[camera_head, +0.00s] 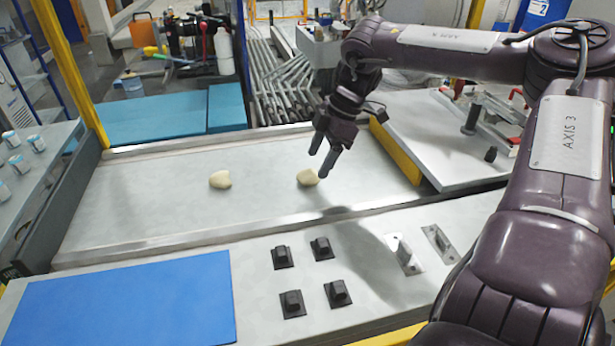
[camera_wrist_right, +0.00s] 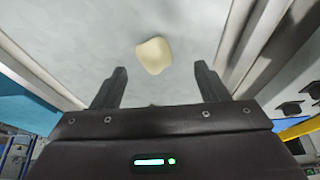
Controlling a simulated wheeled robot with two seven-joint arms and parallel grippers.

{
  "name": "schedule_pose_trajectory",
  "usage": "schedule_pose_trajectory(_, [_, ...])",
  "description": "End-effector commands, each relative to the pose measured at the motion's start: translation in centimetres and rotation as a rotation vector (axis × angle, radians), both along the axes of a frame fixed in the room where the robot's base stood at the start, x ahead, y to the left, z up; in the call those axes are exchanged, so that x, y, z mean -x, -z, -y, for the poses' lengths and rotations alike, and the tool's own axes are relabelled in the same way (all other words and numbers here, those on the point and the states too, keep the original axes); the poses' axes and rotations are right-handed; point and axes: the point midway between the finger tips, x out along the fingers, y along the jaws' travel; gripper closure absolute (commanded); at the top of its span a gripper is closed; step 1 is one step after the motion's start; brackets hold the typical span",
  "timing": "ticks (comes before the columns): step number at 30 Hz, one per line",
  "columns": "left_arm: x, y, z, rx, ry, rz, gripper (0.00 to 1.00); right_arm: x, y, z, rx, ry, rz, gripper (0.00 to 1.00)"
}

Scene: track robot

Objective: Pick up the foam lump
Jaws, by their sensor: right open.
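Two cream-coloured foam lumps lie apart on the pale grey track. One foam lump (camera_head: 220,179) is near the middle of the track in the head view. The other foam lump (camera_head: 308,177) is further right, beside my right gripper's fingertips. My right gripper (camera_head: 323,164) points down over the track, open and empty. In the right wrist view a foam lump (camera_wrist_right: 153,55) shows beyond the two spread fingers (camera_wrist_right: 160,80), roughly centred between them and not held. My left gripper is not in view.
Metal rails (camera_head: 180,243) edge the track (camera_head: 150,205). In front are a blue mat (camera_head: 125,300) and several black blocks (camera_head: 291,303). A raised white plate (camera_head: 430,130) with a yellow edge stands to the right. The track between the lumps is clear.

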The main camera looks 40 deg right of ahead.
Motion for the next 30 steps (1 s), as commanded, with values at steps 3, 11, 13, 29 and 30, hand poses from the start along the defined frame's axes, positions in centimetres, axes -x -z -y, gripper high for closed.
schedule_pose_trajectory(3, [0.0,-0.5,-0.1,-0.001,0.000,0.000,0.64,-0.5,1.4,-0.3,-0.002,-0.001,-0.005,0.32])
schedule_pose_trajectory(11, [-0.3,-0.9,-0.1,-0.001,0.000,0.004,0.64,-1.2,4.1,-1.1,0.000,-0.001,-0.002,0.32])
schedule_pose_trajectory(13, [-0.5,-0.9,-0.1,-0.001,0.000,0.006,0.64,-1.3,4.2,-1.1,0.000,0.000,0.000,0.32])
schedule_pose_trajectory(29, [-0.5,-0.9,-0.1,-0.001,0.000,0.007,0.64,-1.3,4.2,-1.1,0.001,-0.001,0.001,0.77])
schedule_pose_trajectory(30, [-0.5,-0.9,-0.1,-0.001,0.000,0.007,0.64,-1.3,4.2,-1.1,0.001,-0.001,0.001,0.80])
